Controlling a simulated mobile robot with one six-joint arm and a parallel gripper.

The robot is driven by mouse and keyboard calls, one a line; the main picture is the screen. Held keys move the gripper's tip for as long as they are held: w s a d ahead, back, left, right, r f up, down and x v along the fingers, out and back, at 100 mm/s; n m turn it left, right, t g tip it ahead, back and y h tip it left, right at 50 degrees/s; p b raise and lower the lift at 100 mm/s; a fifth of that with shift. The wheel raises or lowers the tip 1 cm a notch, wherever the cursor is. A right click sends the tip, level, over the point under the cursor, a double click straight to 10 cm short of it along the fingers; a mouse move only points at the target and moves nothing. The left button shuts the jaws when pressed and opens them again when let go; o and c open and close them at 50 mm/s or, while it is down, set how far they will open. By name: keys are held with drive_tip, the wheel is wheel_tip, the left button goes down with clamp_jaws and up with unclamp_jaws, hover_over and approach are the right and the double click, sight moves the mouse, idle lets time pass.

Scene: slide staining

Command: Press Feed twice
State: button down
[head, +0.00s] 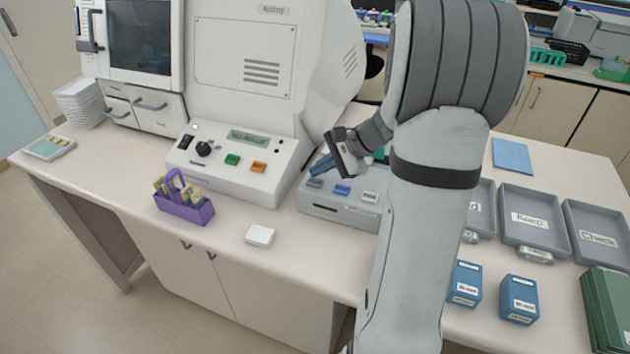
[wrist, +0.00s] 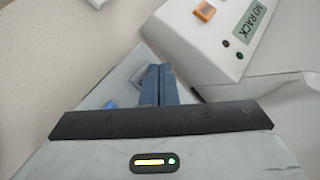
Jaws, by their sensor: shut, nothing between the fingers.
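My gripper (head: 320,166) is shut, with its two blue fingers together and nothing between them. It is over the left part of a low grey box (head: 335,212) that has a row of buttons. A blue button (head: 342,190) and a grey button (head: 370,197) show on its top. In the wrist view the fingertips (wrist: 160,72) are close to a grey key, partly hidden behind them; I cannot tell whether they touch it. The blue button (wrist: 110,105) shows to their left. No button label is readable as Feed.
A white machine panel (head: 230,190) with a knob, a green button (head: 232,159) and an orange button (head: 258,167) stands left of the box. Its display (wrist: 258,22) reads NO RACK. A purple rack (head: 185,208) and a white block (head: 260,236) stand in front.

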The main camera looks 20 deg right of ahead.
sight(319, 182)
drive_tip(key=shift+f, duration=0.1)
idle(0.5)
drive_tip(key=shift+f+b, duration=0.35)
drive_tip(key=shift+b, duration=0.1)
drive_tip(key=shift+f+b, duration=0.3)
drive_tip(key=shift+f, duration=0.05)
idle(0.3)
drive_tip(key=shift+r, duration=0.2)
drive_tip(key=shift+r+p, duration=0.5)
drive_tip(key=shift+r, duration=0.1)
drive_tip(key=shift+r+p, duration=1.85)
drive_tip(key=shift+r, duration=0.7)
drive_tip(key=shift+a, duration=0.1)
idle(0.8)
